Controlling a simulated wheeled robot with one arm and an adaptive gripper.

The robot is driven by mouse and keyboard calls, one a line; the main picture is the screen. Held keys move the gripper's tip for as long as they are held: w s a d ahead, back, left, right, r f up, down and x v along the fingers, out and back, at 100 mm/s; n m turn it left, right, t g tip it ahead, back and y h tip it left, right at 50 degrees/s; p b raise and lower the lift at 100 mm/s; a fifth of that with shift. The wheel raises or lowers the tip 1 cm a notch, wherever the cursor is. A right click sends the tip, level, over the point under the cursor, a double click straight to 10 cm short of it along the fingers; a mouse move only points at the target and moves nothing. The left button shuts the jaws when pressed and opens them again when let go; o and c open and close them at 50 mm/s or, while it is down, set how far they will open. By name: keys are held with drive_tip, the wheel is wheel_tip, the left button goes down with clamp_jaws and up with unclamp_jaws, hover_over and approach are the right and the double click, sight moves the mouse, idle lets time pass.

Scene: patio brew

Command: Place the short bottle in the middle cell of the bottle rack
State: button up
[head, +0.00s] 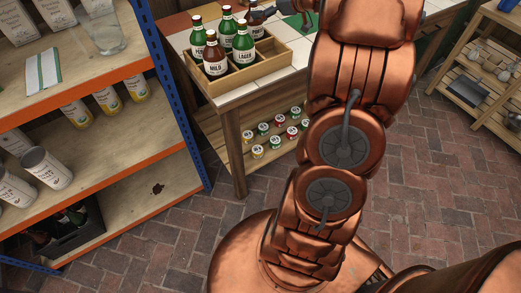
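The wooden bottle rack (241,82) stands on the white-tiled table at the top centre. Several bottles with red or pale caps stand in it: a brown bottle labelled MILD (214,60) at the front, a green LAGER bottle (243,46), green bottles at the left (197,40) and back (228,25), and a brown bottle (257,20) at the back right. The rack's right part shows bare space. I cannot tell which bottle is the short one.
A blue-and-orange shelf unit (150,67) with cans, a glass (104,34) and a dark crate (75,235) stands at the left. Small tins (258,152) sit on the table's lower shelf. A slatted wooden shelf (470,90) stands at the right. Brick floor between is clear.

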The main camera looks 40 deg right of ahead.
wheel_tip(320, 180, up, 5)
drive_tip(key=w+m+h, duration=0.3)
drive_tip(key=h, duration=0.2)
drive_tip(key=s+a+f+m+g, duration=0.1)
drive_tip(key=s+a+f+g, duration=0.4)
drive_tip(key=s+a, duration=0.6)
drive_tip(key=s+a+f+m+g+y, duration=0.1)
drive_tip(key=s+a+f+g, duration=0.3)
drive_tip(key=s+a, duration=0.7)
drive_tip(key=s+a+f+m+g+y, duration=0.1)
drive_tip(key=s+a+f+g, duration=0.4)
drive_tip(key=s+a, duration=0.6)
drive_tip(key=s+g, duration=0.1)
drive_tip(key=s, duration=0.9)
drive_tip(key=shift+s+f+m+g, duration=0.25)
drive_tip(key=shift+f+m+g, duration=0.05)
drive_tip(key=shift+f+g, duration=0.1)
